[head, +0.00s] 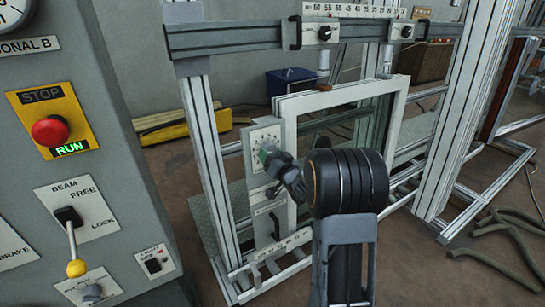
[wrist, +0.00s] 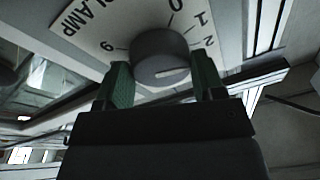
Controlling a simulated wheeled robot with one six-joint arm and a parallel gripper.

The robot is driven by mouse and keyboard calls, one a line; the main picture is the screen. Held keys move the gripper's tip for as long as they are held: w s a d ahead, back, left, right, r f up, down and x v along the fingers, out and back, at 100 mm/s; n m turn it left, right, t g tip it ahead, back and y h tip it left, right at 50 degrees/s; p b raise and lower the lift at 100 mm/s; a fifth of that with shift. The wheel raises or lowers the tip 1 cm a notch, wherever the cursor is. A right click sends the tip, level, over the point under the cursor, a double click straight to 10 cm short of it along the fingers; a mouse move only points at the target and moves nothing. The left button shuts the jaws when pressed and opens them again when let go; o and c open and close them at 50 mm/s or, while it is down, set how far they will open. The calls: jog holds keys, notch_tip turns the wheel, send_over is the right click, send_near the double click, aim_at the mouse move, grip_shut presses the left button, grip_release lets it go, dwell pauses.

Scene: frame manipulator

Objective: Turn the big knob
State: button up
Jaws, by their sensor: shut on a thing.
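The big knob (wrist: 160,52) is a round grey knob in the wrist view, with a light pointer line on its face. It sits on a white dial plate (wrist: 98,30) marked 9, 0, 1, 2 and lettering ending in "LAMP". My gripper (wrist: 163,72) has one green finger on each side of the knob and is shut on it. In the head view my gripper (head: 268,156) is at the dial on the frame's upright panel (head: 262,132), and it mostly hides the knob there.
Below the dial, the panel carries smaller controls and a handle (head: 275,226). A metal frame (head: 207,150) surrounds it, with a crossbar (head: 240,38) above holding small black knobs. A grey console (head: 110,130) with a red stop button (head: 50,130) and a lever (head: 72,240) stands left.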

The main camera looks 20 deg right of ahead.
jog(key=m, duration=0.3)
jog(key=m+h, duration=0.1)
jog(key=m, duration=0.2)
jog(key=shift+a+m+h, duration=0.2)
jog(key=shift+m+h, duration=0.1)
jog(key=shift+m, duration=0.4)
jog(key=o, duration=0.9)
jog(key=s, duration=1.4)
jog(key=shift+f, duration=0.3)
jog(key=shift+w, duration=0.1)
